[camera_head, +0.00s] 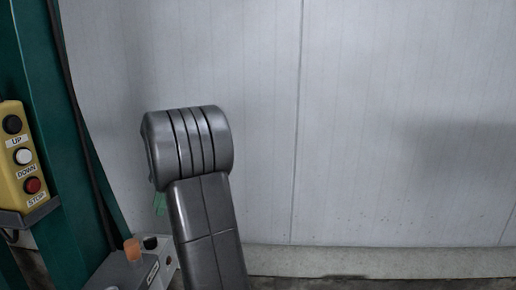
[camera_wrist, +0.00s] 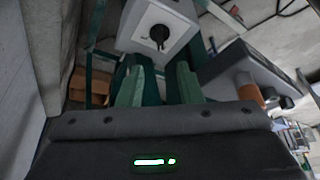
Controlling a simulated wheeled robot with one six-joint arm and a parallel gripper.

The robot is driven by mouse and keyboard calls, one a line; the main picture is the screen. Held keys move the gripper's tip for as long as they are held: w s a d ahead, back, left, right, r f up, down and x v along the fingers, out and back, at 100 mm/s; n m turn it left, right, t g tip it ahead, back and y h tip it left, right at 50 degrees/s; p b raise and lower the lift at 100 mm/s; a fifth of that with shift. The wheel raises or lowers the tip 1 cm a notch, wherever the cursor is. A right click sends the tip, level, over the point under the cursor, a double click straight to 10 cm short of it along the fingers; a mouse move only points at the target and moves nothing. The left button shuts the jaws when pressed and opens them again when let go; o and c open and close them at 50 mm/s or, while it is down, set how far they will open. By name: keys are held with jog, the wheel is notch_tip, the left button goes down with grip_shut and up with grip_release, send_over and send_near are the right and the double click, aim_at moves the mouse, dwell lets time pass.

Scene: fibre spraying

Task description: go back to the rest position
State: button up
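My gripper (camera_wrist: 159,72) shows in the wrist view as two green fingers standing apart. It is open, with nothing visible between the fingers. In the head view, my grey arm stands raised in the middle and hides most of the gripper. Only a small green piece, which looks like a fingertip (camera_head: 160,203), shows at the arm's left edge.
A yellow control box (camera_head: 22,160) with UP, DOWN and STOP buttons hangs on a green column (camera_head: 62,190) at left. A grey box with an orange knob (camera_head: 132,250) stands low beside it. A pale panel wall (camera_head: 390,110) fills the back. The wrist view shows a grey box with a black knob (camera_wrist: 160,35) beyond the fingers.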

aim_at(150, 239)
jog(key=b+x, duration=0.1)
jog(key=x, duration=1)
jog(key=shift+s+d+r+m+t+y+b, duration=0.1)
jog(key=shift+m+t+y+b, duration=0.1)
jog(key=shift+m, duration=0.4)
jog(key=shift+s+r+m+t+y+b, duration=0.1)
jog(key=shift+m+t, duration=0.1)
jog(key=shift+m, duration=0.4)
jog(key=m+t, duration=0.1)
jog(key=m, duration=0.3)
jog(key=shift+m+t, duration=0.3)
jog(key=shift+t, duration=0.1)
jog(key=m+t, duration=0.1)
jog(key=m, duration=0.2)
jog(key=shift+s+m, duration=0.15)
jog(key=shift+m, duration=0.25)
jog(key=shift+f+m+t+h+b, duration=0.1)
jog(key=shift+m+t+h+b, duration=0.55)
jog(key=shift+m, duration=0.95)
jog(key=p+v, duration=0.1)
jog(key=v, duration=0.5)
jog(key=shift+s+r, duration=0.2)
jog(key=shift+r, duration=0.15)
jog(key=shift+d, duration=0.15)
